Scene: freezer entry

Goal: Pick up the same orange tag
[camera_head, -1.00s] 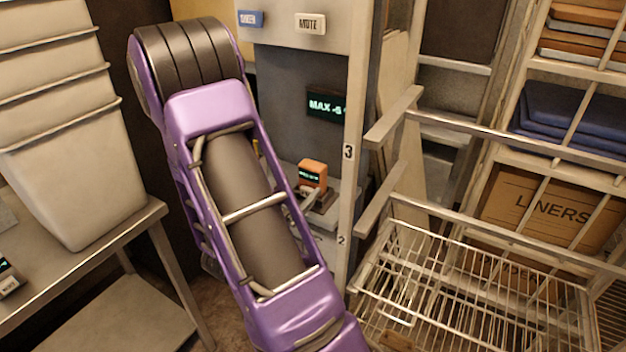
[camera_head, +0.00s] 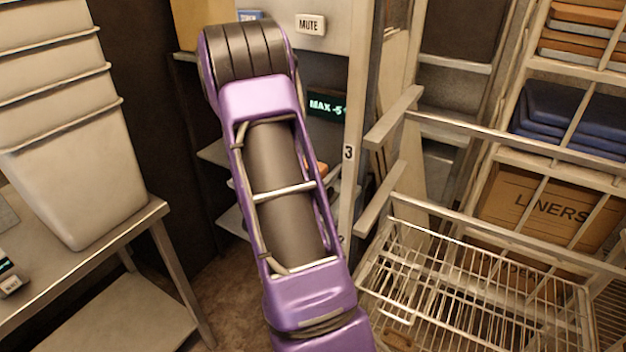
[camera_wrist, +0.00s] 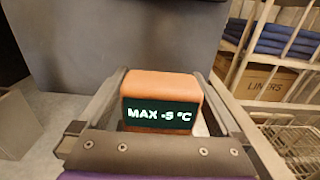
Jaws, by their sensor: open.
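The orange tag (camera_wrist: 160,86) is a small block with a dark face that reads "MAX -5 °C". In the wrist view it stands upright between the two fingers of my gripper (camera_wrist: 166,76). The fingers are open, one on each side of the tag; I cannot tell whether either touches it. The tag's lower part is hidden behind my gripper's body. In the head view only a small orange bit of the tag (camera_head: 322,167) shows beside my purple arm, and my gripper is hidden behind the arm.
A grey panel with a lit "MAX -5" display (camera_head: 326,106) and a MUTE label (camera_head: 310,24) stands behind. A post marked 3 (camera_head: 348,152) is close on the right, then a wire basket (camera_head: 470,285). White stacked bins (camera_head: 75,170) stand on a steel table at left.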

